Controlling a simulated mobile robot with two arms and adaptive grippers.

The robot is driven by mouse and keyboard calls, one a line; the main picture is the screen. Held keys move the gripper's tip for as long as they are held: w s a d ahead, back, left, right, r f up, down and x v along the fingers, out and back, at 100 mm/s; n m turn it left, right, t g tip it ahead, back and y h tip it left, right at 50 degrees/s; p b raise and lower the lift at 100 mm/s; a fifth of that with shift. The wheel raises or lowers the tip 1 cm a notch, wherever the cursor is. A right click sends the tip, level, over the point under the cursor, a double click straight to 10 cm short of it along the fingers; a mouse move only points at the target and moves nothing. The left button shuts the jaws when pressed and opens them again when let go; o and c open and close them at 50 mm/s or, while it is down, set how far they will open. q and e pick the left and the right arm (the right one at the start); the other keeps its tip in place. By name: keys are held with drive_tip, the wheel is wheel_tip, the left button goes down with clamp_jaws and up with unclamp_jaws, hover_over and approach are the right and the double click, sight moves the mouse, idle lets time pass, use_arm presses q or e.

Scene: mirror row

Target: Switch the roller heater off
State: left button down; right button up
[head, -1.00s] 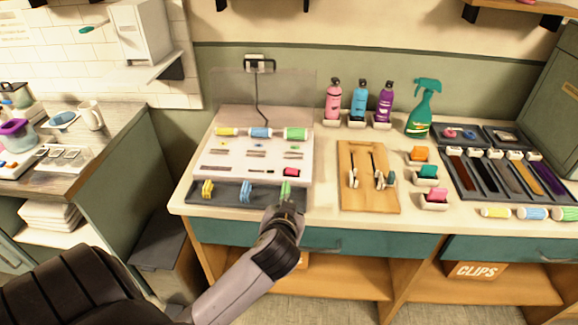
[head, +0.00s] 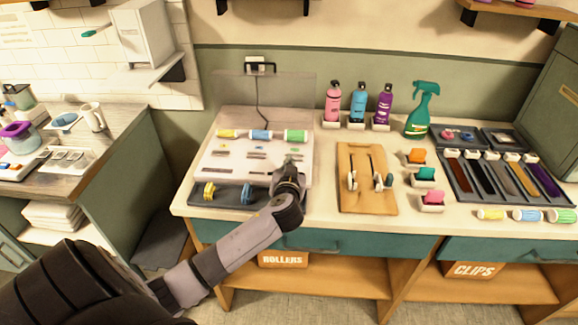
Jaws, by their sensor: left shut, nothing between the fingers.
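The roller heater (head: 212,166) is a white sloped box on the counter at centre left. A yellow, a blue and a green roller lie along its top, with small slots and marks below them. A black cord runs from it up to a wall socket (head: 260,66). My left gripper (head: 290,161) is shut and empty over the heater's right front part. It covers the spot where a red switch showed earlier, so the switch is hidden now. Whether the fingertips touch the heater I cannot tell. My right gripper is not in view.
A dark strip (head: 228,196) with yellow and blue clips lies before the heater; my arm hides its right end. A clear panel stands behind. A wooden board (head: 368,198) with tools is to the right, with bottles (head: 359,101) at the back.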

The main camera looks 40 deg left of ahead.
use_arm(q)
drive_tip(key=shift+s+a+f, duration=0.1)
drive_tip(key=shift+f, duration=0.6)
drive_tip(key=b, duration=0.1)
drive_tip(key=f+n+b, duration=0.1)
drive_tip(key=shift+s+a+f+b, duration=0.15)
drive_tip(key=shift+a+f+b, duration=0.05)
drive_tip(key=shift+f+b, duration=0.1)
drive_tip(key=shift+s+a+n+t+h+b, duration=0.2)
drive_tip(key=shift+n+t+h+b, duration=0.15)
drive_tip(key=shift+n+b, duration=0.3)
drive_tip(key=shift+a+r+n+h, duration=0.1)
drive_tip(key=shift+n+h, duration=0.15)
drive_tip(key=shift+n, duration=0.3)
